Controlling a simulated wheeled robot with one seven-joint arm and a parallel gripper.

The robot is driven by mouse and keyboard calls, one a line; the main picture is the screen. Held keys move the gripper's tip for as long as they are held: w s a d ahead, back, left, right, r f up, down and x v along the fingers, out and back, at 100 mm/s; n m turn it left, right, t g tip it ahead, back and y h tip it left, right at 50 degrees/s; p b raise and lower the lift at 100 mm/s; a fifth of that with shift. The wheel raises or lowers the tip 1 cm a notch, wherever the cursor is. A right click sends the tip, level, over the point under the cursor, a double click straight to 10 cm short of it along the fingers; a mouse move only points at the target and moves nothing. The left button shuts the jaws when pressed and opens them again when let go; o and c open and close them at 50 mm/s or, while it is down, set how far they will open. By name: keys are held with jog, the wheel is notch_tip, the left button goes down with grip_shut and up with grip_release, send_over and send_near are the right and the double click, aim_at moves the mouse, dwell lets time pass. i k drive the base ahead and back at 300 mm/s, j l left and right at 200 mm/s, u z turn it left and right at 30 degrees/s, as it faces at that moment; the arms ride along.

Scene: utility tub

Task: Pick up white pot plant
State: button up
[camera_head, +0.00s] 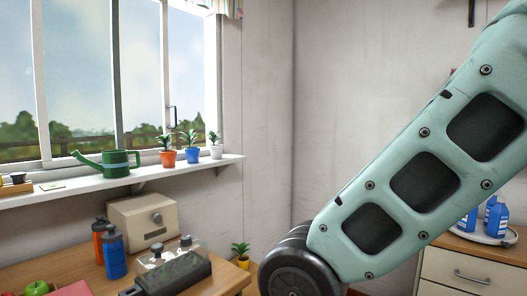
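The white pot plant (216,147) stands upright near the right end of the windowsill shelf. It is a small white pot with green leaves. A blue pot plant (192,148) is just left of it, and an orange pot plant (167,151) is left of that. My light green arm link crosses the right side of the view, well to the right of the plant and apart from it. My gripper is out of view.
The shelf (130,184) also holds a green watering can (118,163). Below, a wooden table (222,277) carries a beige box (143,221), a blue bottle (114,254) and a red bottle (99,238). A yellow pot plant (242,257) is low behind the table. A drawer cabinet (465,270) is at right.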

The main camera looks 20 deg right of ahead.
aim_at(216, 150)
jog(key=i+l+z, duration=0.25)
jog(key=z, duration=0.2)
jog(key=i+l+z, duration=0.15)
jog(key=i+z, duration=0.7)
jog(key=i, duration=0.65)
jog(key=i+u, duration=0.25)
jog(key=u, duration=0.15)
jog(key=i+u, duration=0.25)
jog(key=u, duration=0.15)
jog(key=i+l+u, duration=0.1)
jog(key=i+u, duration=0.15)
jog(key=u, duration=0.15)
